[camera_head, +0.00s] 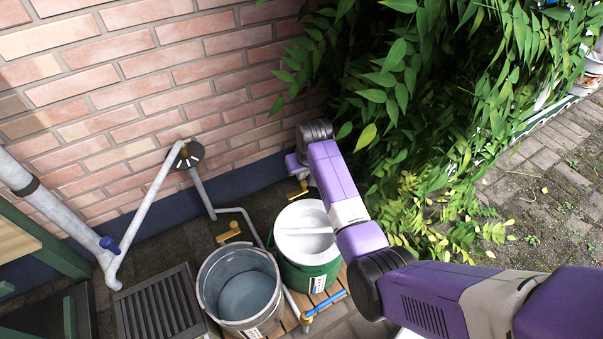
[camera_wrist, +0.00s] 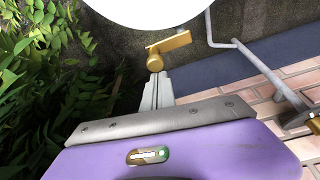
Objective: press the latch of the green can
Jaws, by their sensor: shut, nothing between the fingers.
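The green can (camera_head: 308,275) stands on a wooden slatted base in the head view, with a white round top (camera_head: 303,225). In the wrist view part of its white top (camera_wrist: 145,8) fills the upper edge. A brass lever-like piece (camera_head: 298,190) shows at the can's far side; it appears in the wrist view (camera_wrist: 168,45) just past my fingertips. I take it to be the can's latch. My gripper (camera_wrist: 157,77) is shut and empty, close to the brass piece. I cannot tell whether they touch.
A grey bucket (camera_head: 240,290) stands left of the can, with another brass piece (camera_head: 228,231) behind it. Grey pipes (camera_head: 150,195) run along the brick wall (camera_head: 150,80). Leafy plants (camera_head: 430,100) crowd the right side. A drain grate (camera_head: 160,305) lies at left.

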